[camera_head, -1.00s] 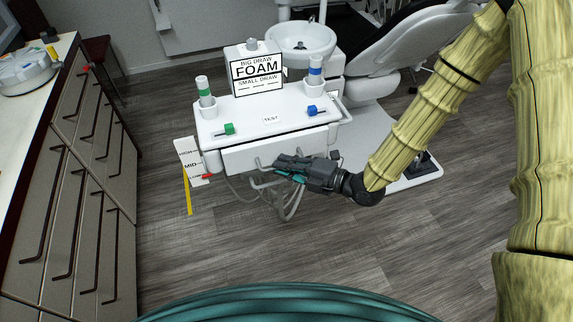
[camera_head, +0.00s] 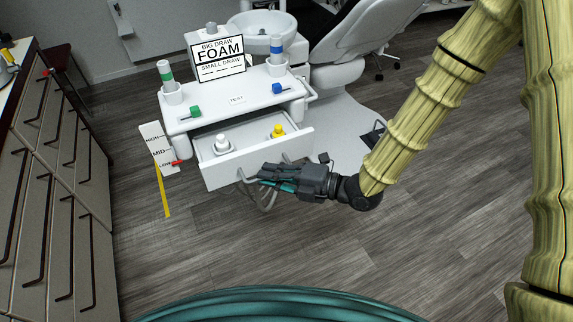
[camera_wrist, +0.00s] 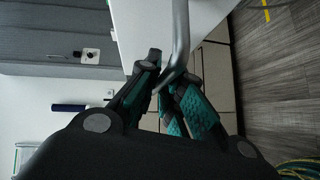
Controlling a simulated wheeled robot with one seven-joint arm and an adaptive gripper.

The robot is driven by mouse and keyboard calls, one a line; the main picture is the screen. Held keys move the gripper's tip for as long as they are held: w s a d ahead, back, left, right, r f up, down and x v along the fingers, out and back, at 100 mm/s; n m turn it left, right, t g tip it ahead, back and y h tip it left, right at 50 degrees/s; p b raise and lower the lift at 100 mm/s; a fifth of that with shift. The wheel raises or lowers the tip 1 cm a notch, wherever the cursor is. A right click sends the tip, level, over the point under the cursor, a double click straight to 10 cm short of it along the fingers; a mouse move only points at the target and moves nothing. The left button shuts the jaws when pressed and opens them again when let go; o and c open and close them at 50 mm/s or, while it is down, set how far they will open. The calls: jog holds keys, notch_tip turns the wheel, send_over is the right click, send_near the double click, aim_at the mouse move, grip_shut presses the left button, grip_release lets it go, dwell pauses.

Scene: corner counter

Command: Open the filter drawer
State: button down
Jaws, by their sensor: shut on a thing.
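The filter drawer (camera_head: 233,171) is a white drawer under the white dental unit top (camera_head: 235,109), and it stands pulled out. Inside it are a white fitting (camera_head: 222,145) on the left and a yellow fitting (camera_head: 278,131) on the right. My gripper (camera_head: 262,178) is at the drawer's front, shut on its grey bar handle. In the wrist view the handle (camera_wrist: 181,40) runs down between the dark, teal-padded fingers of my gripper (camera_wrist: 163,88). The fingers hide part of the handle.
A sign reading FOAM (camera_head: 221,60), green and blue banded cylinders and small green and blue valves sit on the unit. A ruler-like marker (camera_head: 160,150) stands at its left. A dental chair (camera_head: 365,35) is behind, cabinets (camera_head: 50,190) at left. The floor in front is clear.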

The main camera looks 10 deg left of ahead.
jog(key=shift+s+d, duration=0.1)
jog(key=shift+s, duration=0.15)
jog(key=c, duration=1.6)
grip_release()
jog(key=shift+w+d, duration=0.1)
jog(key=shift+o, duration=0.2)
jog(key=v, duration=1.2)
